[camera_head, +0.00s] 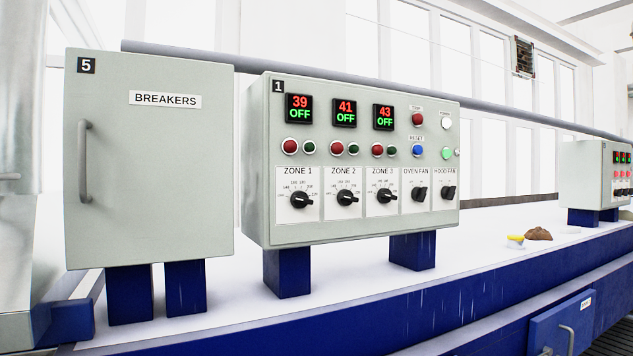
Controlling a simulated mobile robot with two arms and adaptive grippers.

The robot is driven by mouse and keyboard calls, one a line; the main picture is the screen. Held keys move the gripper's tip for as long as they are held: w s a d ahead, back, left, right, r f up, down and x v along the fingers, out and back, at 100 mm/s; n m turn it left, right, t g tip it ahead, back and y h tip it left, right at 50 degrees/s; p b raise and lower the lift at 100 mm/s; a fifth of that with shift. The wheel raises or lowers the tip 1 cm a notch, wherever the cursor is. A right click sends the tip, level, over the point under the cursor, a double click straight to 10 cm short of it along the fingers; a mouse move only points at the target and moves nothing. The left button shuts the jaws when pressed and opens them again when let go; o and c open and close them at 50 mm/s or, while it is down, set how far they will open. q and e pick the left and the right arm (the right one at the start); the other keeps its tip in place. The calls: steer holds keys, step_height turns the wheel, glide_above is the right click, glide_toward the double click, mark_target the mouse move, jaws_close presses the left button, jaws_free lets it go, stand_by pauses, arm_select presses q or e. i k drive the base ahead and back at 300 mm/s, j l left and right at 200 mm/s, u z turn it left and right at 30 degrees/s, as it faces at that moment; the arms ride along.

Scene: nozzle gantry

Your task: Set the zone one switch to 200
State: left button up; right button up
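The zone one switch (299,200) is a black rotary knob under the "ZONE 1" label, at the lower left of the grey control panel (357,237) marked 1. A printed scale surrounds the knob; its numbers and the exact pointer setting are too small to read surely. The zone 1 display (299,108) above it reads 39 in red and OFF in green. A red button (290,146) and a dark green button (309,147) sit between display and knob. Neither gripper is in view.
A closed breakers cabinet (150,180) marked 5 stands to the left. Similar knobs for zone 2 (346,198) and zone 3 (384,197) sit right of zone one. Another control box (590,175) and a brown lump (538,234) are on the right. Space before the panel is clear.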

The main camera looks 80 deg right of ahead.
mark_target(299, 199)
steer(key=j+z, duration=0.15)
steer(key=z, duration=2.5)
steer(key=l, duration=0.1)
